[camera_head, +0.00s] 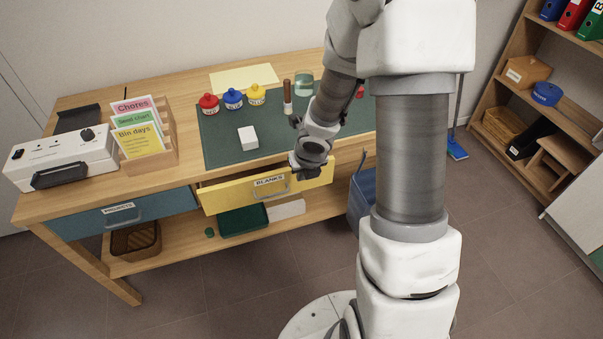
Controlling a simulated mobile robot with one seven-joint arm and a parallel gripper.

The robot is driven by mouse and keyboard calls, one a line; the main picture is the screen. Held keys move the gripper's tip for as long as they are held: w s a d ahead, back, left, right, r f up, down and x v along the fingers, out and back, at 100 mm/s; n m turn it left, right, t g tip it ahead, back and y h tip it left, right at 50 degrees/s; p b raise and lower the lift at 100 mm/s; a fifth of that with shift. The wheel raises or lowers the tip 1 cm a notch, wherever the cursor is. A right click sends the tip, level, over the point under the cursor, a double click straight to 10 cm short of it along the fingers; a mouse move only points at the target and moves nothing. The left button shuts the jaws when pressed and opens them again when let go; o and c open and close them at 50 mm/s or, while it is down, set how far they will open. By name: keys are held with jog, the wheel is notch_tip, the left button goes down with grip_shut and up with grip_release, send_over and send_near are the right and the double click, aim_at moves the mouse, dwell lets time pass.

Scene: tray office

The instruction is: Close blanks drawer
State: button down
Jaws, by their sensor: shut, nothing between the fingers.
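The blanks drawer (222,197) has a yellow front with a "BLANKS" label and a grey handle (277,189). It stands partly open, its front out beyond the desk edge, with a strip of its inside showing behind the front. My gripper (303,172) is shut and empty, at the right part of the drawer near its top edge. My wrist hides part of the drawer there, and I cannot tell whether the fingers touch it.
The desk (85,200) has a blue drawer (160,207), which looks shut. On the green mat (217,147) are paint pots (233,98), a white block (248,138) and a brush-like tool (287,95). A blue bin (360,195) stands right of the drawer. Floor in front is clear.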

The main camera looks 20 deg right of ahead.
jog(key=w+f+b, duration=0.3)
jog(key=w+f, duration=0.4)
jog(key=shift+f, duration=0.4)
jog(key=shift+w, duration=0.15)
